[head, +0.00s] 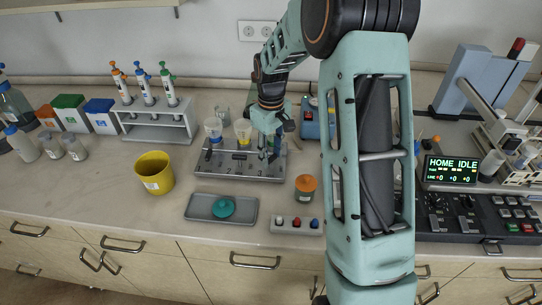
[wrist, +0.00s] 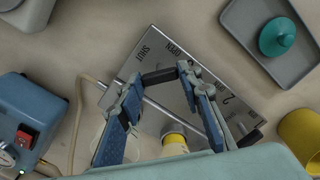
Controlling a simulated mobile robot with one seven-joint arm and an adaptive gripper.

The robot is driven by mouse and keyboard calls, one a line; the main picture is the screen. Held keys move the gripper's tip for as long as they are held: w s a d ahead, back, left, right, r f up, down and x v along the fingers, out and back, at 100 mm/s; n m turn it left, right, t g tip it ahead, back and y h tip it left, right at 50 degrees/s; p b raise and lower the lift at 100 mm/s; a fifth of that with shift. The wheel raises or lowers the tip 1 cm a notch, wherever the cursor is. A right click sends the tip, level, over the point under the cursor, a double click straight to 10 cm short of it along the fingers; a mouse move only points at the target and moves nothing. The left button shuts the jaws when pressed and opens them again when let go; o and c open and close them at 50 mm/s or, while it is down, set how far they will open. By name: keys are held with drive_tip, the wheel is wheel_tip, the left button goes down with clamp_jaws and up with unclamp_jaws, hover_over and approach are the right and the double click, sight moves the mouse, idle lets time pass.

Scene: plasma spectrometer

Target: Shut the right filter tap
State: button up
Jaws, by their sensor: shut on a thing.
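My gripper (head: 269,156) is down at the station's right end. In the wrist view my gripper (wrist: 160,79) has its fingertips at both ends of a dark bar, which looks like the right filter tap (wrist: 158,75), close below the lettering. The gripper is shut on it. The tap's stem and exact angle are hard to make out. A yellow-banded cup (wrist: 174,139) shows between the fingers.
A grey tray (head: 193,206) with a teal lid (head: 223,208) lies in front of the station. A yellow beaker (head: 154,174) stands left, an orange-lidded jar (head: 305,188) right. A blue device (wrist: 25,115) is close to my gripper in the wrist view.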

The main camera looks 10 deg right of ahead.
sight(271, 157)
drive_tip(key=m+b, duration=0.1)
drive_tip(key=m, duration=0.4)
drive_tip(key=m+b, duration=0.1)
drive_tip(key=m, duration=0.4)
drive_tip(key=shift+r, duration=0.1)
drive_tip(key=shift+w+m, duration=0.1)
drive_tip(key=shift+m, duration=0.2)
idle(0.3)
drive_tip(key=o, duration=0.9)
wheel_tip(271, 157, up, 12)
drive_tip(key=shift+r, duration=0.1)
